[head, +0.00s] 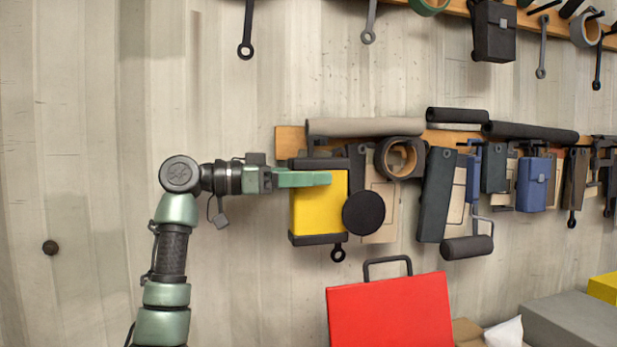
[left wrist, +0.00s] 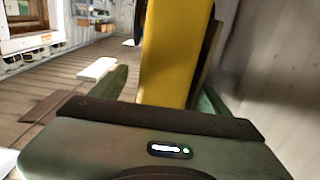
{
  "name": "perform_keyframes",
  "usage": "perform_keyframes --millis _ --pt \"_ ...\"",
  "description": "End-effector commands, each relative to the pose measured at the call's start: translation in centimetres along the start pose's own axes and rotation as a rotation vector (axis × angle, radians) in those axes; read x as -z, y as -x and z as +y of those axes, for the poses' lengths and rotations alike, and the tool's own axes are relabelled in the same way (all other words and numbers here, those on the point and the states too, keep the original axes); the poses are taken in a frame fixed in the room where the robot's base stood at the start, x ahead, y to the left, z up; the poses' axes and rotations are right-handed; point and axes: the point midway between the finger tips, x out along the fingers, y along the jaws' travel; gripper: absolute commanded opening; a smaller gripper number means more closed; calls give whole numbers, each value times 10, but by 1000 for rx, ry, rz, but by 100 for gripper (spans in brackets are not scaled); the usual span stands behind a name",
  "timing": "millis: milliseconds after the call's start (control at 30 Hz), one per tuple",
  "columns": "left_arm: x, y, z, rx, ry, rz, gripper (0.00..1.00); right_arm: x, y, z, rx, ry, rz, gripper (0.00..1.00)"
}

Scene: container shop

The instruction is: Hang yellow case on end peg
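The yellow case (head: 319,212) has black top and bottom ends. It is upright in front of the left end of the wooden peg rail (head: 289,141). Whether it hangs on the end peg cannot be seen; a grey roll and dark items cover that spot. My left gripper (head: 328,178) reaches in from the left, one green finger across the case's upper front. In the left wrist view the yellow case (left wrist: 172,60) stands between the fingers, with a narrow gap on the left finger's side, so the left gripper looks open around it. My right gripper is not in view.
A grey roll (head: 365,127) lies above the case. A round black disc (head: 363,213) overlaps its right edge, with a tape roll (head: 399,158) beyond. A red case (head: 391,315) stands below. The wall left of the rail is mostly bare.

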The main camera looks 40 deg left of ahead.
Motion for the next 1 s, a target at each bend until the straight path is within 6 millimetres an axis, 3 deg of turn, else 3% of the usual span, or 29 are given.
perform_keyframes --millis 267,700,1000 --pt "-3 6 -1 2 1 -4 76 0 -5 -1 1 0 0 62" --pt "-2 72 0 2 0 0 76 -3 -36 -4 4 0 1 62" --pt "0 78 0 -1 0 -1 76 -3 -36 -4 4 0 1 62"
